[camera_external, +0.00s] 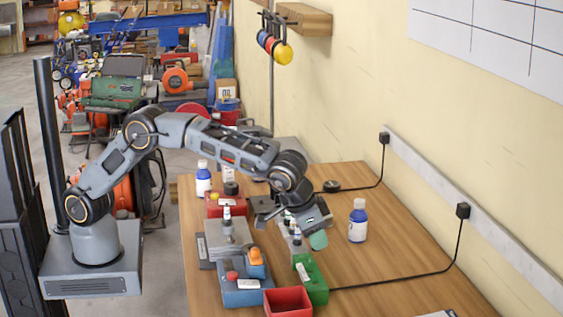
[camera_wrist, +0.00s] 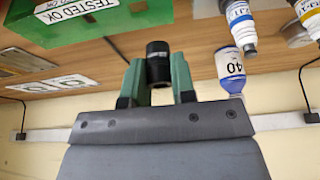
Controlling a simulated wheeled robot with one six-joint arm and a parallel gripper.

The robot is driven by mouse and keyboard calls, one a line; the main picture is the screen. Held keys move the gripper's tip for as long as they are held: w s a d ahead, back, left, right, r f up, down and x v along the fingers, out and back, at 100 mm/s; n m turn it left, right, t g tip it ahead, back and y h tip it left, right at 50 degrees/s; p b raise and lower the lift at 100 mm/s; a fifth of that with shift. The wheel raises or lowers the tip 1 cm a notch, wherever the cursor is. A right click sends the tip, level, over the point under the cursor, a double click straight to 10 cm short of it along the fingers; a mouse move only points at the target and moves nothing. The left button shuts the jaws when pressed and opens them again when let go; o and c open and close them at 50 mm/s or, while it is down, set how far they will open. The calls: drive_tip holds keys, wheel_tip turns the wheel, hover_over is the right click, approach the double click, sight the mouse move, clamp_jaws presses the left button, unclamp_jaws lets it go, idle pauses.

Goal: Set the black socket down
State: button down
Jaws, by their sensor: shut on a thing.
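The black socket (camera_wrist: 158,62) is a short dark cylinder with a faint pale marking on its side. My gripper (camera_wrist: 157,82) is shut on it, one green finger on each side, in the wrist view. In the external view my gripper (camera_external: 317,240) hangs above the wooden table, just behind the green tray; the socket cannot be made out there. A green tray (camera_external: 314,283) with a white label stands near the table's front. In the wrist view the green tray (camera_wrist: 100,28) shows at upper left, its label reading "TESTED OK". The socket appears apart from it.
A red bin (camera_external: 288,303) and a blue box (camera_external: 240,292) with a red button stand beside the green tray. A grey block (camera_external: 229,240) stands left. The table's right side is mostly clear, crossed by a cable.

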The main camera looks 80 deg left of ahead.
drive_tip(key=s+a+r+b, duration=0.2)
drive_tip(key=s+a+r, duration=0.4)
drive_tip(key=s, duration=0.4)
drive_tip(key=w+a+n+y, duration=0.15)
drive_tip(key=w+a, duration=0.25)
drive_tip(key=a, duration=0.5)
drive_tip(key=w+a+n, duration=0.2)
drive_tip(key=w+a, duration=0.2)
drive_tip(key=a, duration=0.5)
drive_tip(key=w+a+n, duration=0.2)
drive_tip(key=w+a, duration=0.2)
drive_tip(key=a, duration=0.5)
drive_tip(key=m+p, duration=0.1)
drive_tip(key=p, duration=0.4)
approach(344, 202)
drive_tip(key=shift+w+a+g, duration=0.3)
drive_tip(key=shift+w+a, duration=0.1)
drive_tip(key=shift+a, duration=0.05)
drive_tip(key=shift+w+f+p, duration=0.85)
drive_tip(key=shift+f+p, duration=0.1)
drive_tip(key=shift+f, duration=1.75)
drive_tip(key=shift+f, duration=0.1)
